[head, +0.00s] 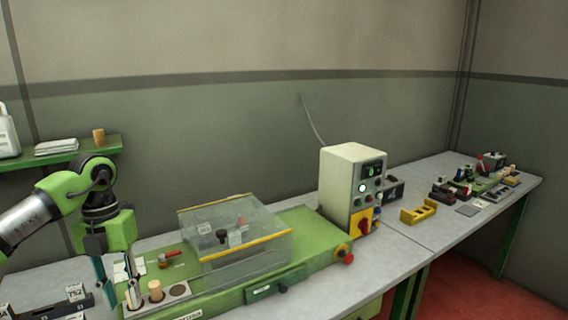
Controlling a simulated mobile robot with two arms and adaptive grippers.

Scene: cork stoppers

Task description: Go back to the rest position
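My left gripper (122,298) comes in from the left and points down at the left end of the green machine (300,222). Its two fingers are apart, and I see nothing held between them. A cork stopper (155,291) stands upright in a round hole of the pale plate, just right of the fingers. An empty-looking round recess (179,290) lies to its right. Whether the fingertips touch the plate cannot be told. My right gripper is not in view.
A clear cover (235,235) with yellow edges sits on the machine. A control box (352,188) stands behind its right end. A yellow holder (418,212) and several small parts lie on the right bench. Another cork (98,136) stands on the green wall shelf (70,154).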

